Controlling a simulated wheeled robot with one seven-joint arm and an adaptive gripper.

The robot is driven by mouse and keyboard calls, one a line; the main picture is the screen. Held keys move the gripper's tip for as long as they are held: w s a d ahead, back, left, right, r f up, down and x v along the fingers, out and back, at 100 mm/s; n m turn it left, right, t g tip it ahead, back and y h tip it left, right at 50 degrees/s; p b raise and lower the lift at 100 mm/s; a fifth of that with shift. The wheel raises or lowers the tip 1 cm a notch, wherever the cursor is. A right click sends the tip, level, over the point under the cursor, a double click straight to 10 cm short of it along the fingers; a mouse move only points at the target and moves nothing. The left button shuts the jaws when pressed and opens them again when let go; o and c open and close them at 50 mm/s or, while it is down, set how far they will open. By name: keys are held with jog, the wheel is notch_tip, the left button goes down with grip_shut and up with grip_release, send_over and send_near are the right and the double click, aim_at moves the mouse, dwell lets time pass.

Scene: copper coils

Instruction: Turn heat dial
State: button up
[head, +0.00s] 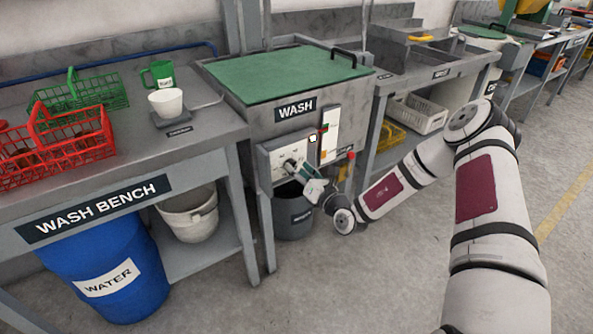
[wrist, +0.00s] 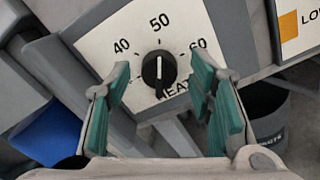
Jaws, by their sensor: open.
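The heat dial (wrist: 159,69) is a black round knob with a white pointer line, on a white plate marked 40, 50 and 60. In the wrist view its pointer stands straight up toward 50. In the head view the dial panel (head: 275,154) is on the front of the wash unit, and the knob is mostly hidden by my gripper. My gripper (wrist: 160,85) is open, with its green-padded fingers left and right of the dial. A gap shows between each finger and the knob, so they seem not to touch it.
The wash unit has a green lid (head: 285,73). A grey bucket (head: 293,215) stands below the panel. The wash bench (head: 120,165) at left holds red (head: 60,150) and green baskets (head: 80,95). A blue water barrel (head: 115,265) stands underneath. Floor at right is clear.

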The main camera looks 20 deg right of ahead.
jog(key=shift+w+a, duration=0.25)
jog(key=shift+w, duration=0.45)
jog(key=c, duration=1)
jog(key=shift+c, duration=0.2)
